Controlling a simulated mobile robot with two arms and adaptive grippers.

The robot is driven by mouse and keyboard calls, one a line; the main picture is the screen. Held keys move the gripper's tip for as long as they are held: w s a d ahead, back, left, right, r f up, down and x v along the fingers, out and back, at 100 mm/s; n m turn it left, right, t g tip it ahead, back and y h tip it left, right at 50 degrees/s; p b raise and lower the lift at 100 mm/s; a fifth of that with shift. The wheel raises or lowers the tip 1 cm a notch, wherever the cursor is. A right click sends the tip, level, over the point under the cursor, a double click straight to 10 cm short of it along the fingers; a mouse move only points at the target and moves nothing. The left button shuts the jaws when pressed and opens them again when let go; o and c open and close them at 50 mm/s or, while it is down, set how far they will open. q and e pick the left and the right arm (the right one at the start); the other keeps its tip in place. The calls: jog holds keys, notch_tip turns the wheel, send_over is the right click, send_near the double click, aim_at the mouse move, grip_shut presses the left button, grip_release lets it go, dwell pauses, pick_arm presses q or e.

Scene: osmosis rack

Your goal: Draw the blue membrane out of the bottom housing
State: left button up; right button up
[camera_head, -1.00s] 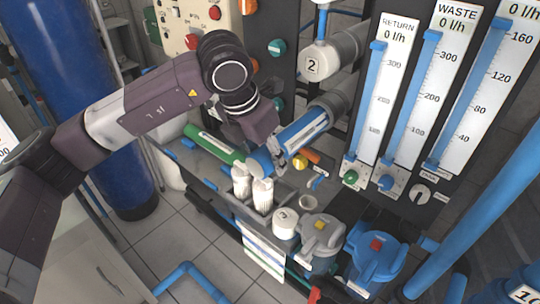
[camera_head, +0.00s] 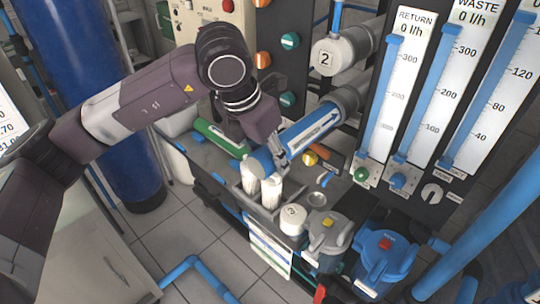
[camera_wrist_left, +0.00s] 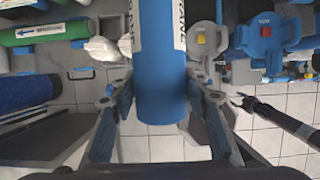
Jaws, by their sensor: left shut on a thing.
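The blue membrane (camera_head: 308,134), with a white label, slants down and left from the mouth of the grey bottom housing (camera_head: 352,98). Most of its length shows outside, and its upper end meets the housing mouth. How much is still inside cannot be seen. My left gripper (camera_head: 280,155) is shut on the membrane near its lower free end. In the left wrist view the blue membrane (camera_wrist_left: 160,95) lies between the two fingers. A dark arm-like shape (camera_wrist_left: 285,122) at the right there may be my right arm; its gripper is too small to judge.
A green membrane (camera_head: 220,138) lies on the bench to the left. White cartridges (camera_head: 270,190) stand below the blue membrane, with a white cap (camera_head: 293,218) beside them. The capped housing marked 2 (camera_head: 335,54) sits above. Flow meters (camera_head: 395,85) stand at the right.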

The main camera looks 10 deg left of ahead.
pick_arm(q)
jog(key=o, duration=1.5)
jog(key=shift+o, duration=0.2)
